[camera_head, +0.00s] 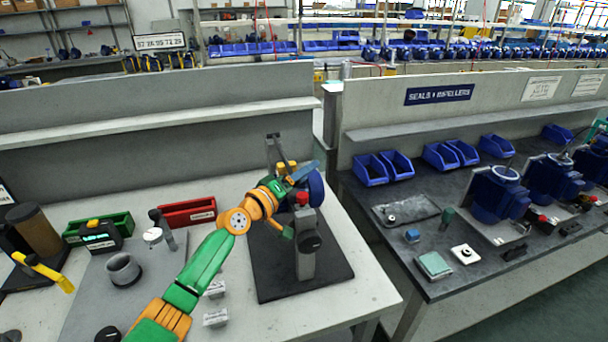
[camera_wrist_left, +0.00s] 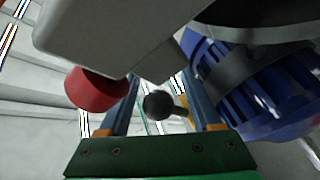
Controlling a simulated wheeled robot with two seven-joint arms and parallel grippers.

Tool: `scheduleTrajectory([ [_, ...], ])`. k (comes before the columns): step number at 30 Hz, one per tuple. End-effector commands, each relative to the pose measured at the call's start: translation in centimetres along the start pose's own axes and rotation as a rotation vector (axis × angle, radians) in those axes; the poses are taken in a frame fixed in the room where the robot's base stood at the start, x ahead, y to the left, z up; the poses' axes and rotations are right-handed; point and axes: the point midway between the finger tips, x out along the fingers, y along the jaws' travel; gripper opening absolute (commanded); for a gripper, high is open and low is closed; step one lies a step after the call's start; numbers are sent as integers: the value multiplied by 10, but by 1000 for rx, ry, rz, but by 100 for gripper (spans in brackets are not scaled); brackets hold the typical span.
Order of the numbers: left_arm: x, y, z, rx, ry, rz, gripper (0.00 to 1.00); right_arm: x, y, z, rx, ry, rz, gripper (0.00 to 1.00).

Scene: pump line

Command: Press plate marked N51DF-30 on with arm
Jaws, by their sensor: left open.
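A grey press (camera_head: 306,258) stands on a black base plate (camera_head: 270,282) on the near bench. A blue motor (camera_head: 316,188) sits at its upper part and also shows at the right of the left wrist view (camera_wrist_left: 265,95). My left gripper (camera_head: 305,172) is at the top of the press, beside the motor. In the left wrist view its two fingers (camera_wrist_left: 162,85) are apart, with a black ball knob on a rod (camera_wrist_left: 160,105) between them. A red knob (camera_wrist_left: 95,90) is left of the fingers. No marking N51DF-30 is readable, and I cannot tell where that plate is.
Small pale labelled blocks (camera_head: 216,318) lie left of the base plate. Red (camera_head: 188,213) and green (camera_head: 106,226) bins stand behind a grey mat holding a grey ring (camera_head: 123,272). The bench's front right corner is clear. A second bench with blue motors (camera_head: 497,193) stands right.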

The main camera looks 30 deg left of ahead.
Motion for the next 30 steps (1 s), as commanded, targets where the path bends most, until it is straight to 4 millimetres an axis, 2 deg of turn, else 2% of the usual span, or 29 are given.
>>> scheduleTrajectory([
  [5,0,0,0,0,-1,0,65,0,0,-1,0,2,0,0],
  [6,0,0,0,0,0,0,62,0,0,-1,0,2,0,0],
  [13,0,0,0,0,-1,0,0,0,0,-1,0,3,-1,0],
  [30,0,0,0,0,0,0,0,0,-1,-1,0,3,-1,0],
])
